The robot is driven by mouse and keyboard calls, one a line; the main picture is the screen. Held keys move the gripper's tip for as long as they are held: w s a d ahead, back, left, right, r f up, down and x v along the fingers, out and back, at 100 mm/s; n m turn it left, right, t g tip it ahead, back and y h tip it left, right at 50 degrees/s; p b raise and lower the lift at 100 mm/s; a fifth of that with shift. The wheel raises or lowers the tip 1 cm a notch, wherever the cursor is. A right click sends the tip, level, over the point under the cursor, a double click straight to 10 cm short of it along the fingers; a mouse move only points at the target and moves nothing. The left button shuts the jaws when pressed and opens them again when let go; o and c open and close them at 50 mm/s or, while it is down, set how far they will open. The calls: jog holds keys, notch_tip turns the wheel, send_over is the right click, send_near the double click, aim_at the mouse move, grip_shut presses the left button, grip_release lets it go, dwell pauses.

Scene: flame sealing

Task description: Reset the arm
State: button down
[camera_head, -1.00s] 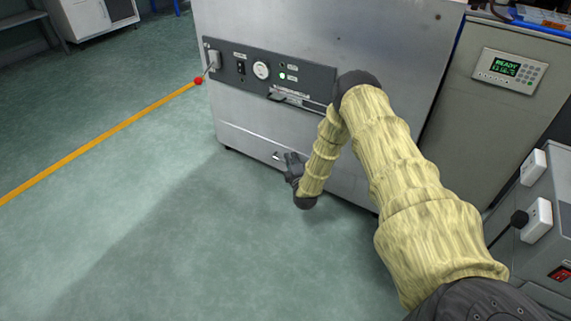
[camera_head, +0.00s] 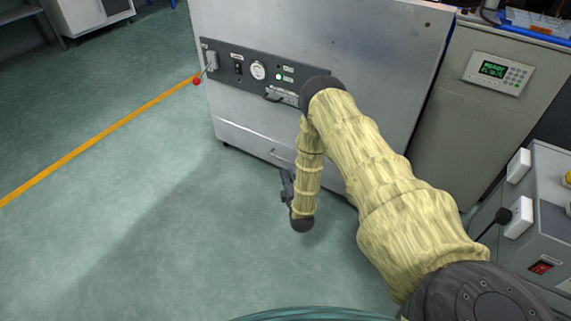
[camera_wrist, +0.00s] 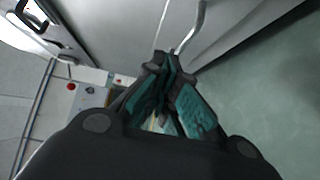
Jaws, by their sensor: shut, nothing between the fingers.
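My arm (camera_head: 375,190) is in a yellow quilted sleeve and reaches from the lower right, bent at the elbow, with its forearm hanging down. My gripper (camera_head: 285,182) hangs before the lower front of the metal cabinet (camera_head: 330,35), partly hidden behind the forearm. In the wrist view my gripper (camera_wrist: 164,62) has dark fingers with teal pads. Its tips are together and nothing is held. A bent metal bar (camera_wrist: 190,32) shows beyond the tips; I cannot tell whether they touch.
The cabinet has a dark control panel (camera_head: 250,70) and a lever with a red knob (camera_head: 197,81). A grey unit with a keypad display (camera_head: 497,72) stands to its right. A grey box (camera_head: 550,215) with a plug is at the right edge. The green floor (camera_head: 120,220) at left is clear.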

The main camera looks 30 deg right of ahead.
jog(key=s+a+f+m+g+y, duration=0.2)
jog(key=s+a+f+m+g, duration=0.15)
jog(key=s+a, duration=0.55)
jog(key=s+a+f+m+g+y, duration=0.4)
jog(key=s+a, duration=0.3)
jog(key=s, duration=0.4)
jog(key=s+a+r+m+g, duration=0.2)
jog(key=s+g, duration=0.1)
jog(key=s, duration=0.6)
jog(key=s+a+r+m+g, duration=0.1)
jog(key=s+r+m+g, duration=0.2)
jog(key=s, duration=0.5)
jog(key=s+a+r+m+g, duration=0.2)
jog(key=s+g, duration=0.2)
jog(key=s, duration=0.5)
notch_tip(320, 180, up, 37)
jog(key=p, duration=3.7)
jog(key=shift+w, duration=0.2)
jog(key=shift+f+t, duration=0.1)
jog(key=shift+t, duration=0.15)
